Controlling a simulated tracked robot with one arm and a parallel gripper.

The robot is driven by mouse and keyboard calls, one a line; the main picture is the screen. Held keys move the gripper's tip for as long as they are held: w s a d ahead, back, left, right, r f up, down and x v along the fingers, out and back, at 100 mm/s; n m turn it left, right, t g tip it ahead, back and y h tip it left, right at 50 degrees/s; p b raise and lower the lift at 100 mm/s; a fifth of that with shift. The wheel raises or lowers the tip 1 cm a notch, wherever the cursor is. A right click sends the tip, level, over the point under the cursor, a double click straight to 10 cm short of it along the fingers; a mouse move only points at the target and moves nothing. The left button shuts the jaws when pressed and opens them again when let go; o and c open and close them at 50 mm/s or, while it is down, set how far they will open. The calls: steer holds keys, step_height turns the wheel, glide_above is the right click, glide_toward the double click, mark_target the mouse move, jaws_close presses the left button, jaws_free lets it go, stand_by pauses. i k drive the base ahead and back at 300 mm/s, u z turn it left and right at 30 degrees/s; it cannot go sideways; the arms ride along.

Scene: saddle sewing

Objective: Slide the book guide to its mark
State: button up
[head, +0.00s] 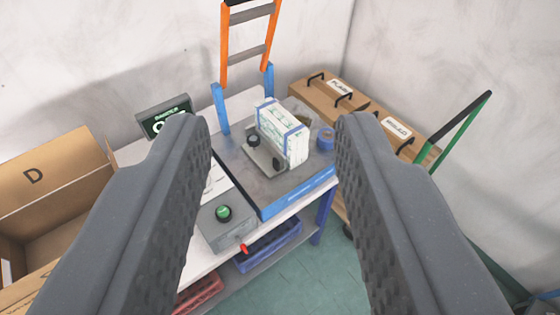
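My gripper (271,122) is open, its two dark grey fingers wide apart in the foreground with nothing between them. Beyond them, a grey machine table (241,180) with a blue front edge stands in the middle of the view. A metal plate with dark knobs (262,157), which looks like the book guide, sits on this table. It is beside a white book block with blue bands (298,147), but I cannot tell whether they touch. I cannot make out the mark at this size.
A grey control box with a green button (212,231) and red lever is at the table's near left. A display (165,111) partly shows behind my left finger. An open cardboard box (60,165) is left; wooden crates (360,106) and a green-framed cart (447,143) are right.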

mark_target(268, 159)
steer(key=z, duration=0.05)
steer(key=i, duration=1)
steer(key=u, duration=0.05)
